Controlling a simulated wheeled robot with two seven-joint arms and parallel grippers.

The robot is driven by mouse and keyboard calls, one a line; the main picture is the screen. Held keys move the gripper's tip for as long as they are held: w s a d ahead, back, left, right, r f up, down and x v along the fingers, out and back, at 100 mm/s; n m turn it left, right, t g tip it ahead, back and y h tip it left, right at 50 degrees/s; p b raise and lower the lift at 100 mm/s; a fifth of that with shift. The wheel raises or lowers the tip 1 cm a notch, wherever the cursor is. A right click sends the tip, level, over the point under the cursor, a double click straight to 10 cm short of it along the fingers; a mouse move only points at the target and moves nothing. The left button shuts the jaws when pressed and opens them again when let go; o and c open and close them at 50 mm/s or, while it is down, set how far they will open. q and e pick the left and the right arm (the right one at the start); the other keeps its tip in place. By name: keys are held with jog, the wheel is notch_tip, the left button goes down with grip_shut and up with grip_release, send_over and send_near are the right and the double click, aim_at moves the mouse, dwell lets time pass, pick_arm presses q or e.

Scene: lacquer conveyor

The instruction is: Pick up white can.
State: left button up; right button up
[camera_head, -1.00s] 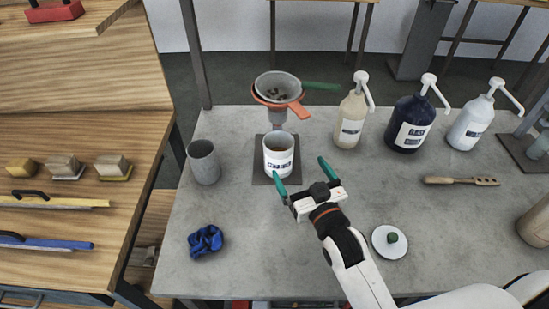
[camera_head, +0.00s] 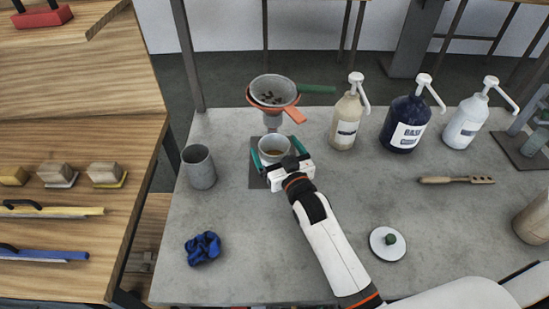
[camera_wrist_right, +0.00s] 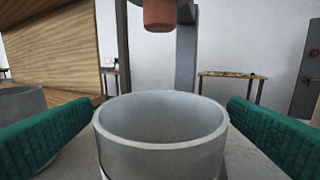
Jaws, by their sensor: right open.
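In the right wrist view a gap shows between the can and each finger of the gripper (camera_wrist_right: 160,130). The wrist hides the can's front in the head view. My left gripper is not in view.
An orange-rimmed strainer (camera_head: 272,92) stands just behind the can. A grey cup (camera_head: 200,168) is to its left, a blue cloth (camera_head: 202,248) front left. Pump bottles (camera_head: 405,125), a brush (camera_head: 455,180) and a white lid (camera_head: 388,244) are on the right.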

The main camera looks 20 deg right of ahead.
jog(key=shift+w+a, duration=0.1)
jog(key=shift+w, duration=0.9)
jog(key=shift+s, duration=0.1)
jog(key=shift+c, duration=0.4)
jog(key=c, duration=1.5)
jog(key=shift+r, duration=0.15)
